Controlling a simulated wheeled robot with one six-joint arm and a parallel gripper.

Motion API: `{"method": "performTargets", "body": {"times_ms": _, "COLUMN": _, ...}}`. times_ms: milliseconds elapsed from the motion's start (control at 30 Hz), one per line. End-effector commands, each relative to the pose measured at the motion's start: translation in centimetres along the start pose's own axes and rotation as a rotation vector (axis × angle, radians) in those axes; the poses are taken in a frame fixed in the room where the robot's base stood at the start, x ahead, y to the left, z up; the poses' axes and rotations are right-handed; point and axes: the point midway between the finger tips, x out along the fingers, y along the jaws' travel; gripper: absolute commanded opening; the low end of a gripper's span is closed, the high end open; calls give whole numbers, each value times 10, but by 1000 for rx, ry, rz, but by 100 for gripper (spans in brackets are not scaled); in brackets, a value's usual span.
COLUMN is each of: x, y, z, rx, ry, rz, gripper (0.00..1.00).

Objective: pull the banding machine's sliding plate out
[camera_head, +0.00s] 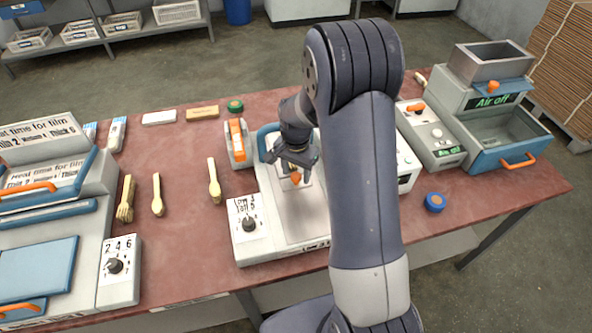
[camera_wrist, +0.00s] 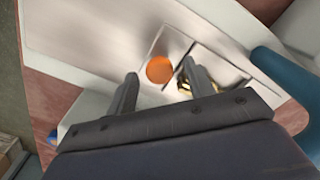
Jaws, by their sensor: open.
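The banding machine (camera_head: 297,222) is the pale machine with a dial in the middle of the table, partly hidden behind my arm. An orange knob (camera_head: 295,178) stands on its top, where the sliding plate (camera_wrist: 171,45) shows as a pale outlined panel in the wrist view. The knob also shows there (camera_wrist: 160,69) as a round orange disc. My gripper (camera_head: 294,162) is above the plate, pointing down, with its fingers apart on either side of the knob in the wrist view. I cannot tell whether they touch it. A brass-coloured part (camera_wrist: 182,83) is partly hidden behind one finger.
A blue curved part (camera_head: 265,141) rises at the machine's back left. An orange-topped device (camera_head: 238,142) stands beside it. Wooden cutlery (camera_head: 214,181) lies to the left, near a larger machine (camera_head: 45,255). A blue round tin (camera_head: 435,202) and an air machine (camera_head: 497,105) are on the right.

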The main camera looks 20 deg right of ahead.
Motion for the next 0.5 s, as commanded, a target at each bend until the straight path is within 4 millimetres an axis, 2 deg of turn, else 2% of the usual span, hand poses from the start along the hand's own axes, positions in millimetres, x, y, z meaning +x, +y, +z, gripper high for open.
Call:
{"method": "performTargets", "body": {"times_ms": 367, "x": 5, "y": 0, "z": 0, "rx": 0, "ry": 0, "rz": 0, "gripper": 49}}
{"method": "performTargets", "body": {"times_ms": 500, "x": 5, "y": 0, "z": 0, "rx": 0, "ry": 0, "rz": 0, "gripper": 38}}
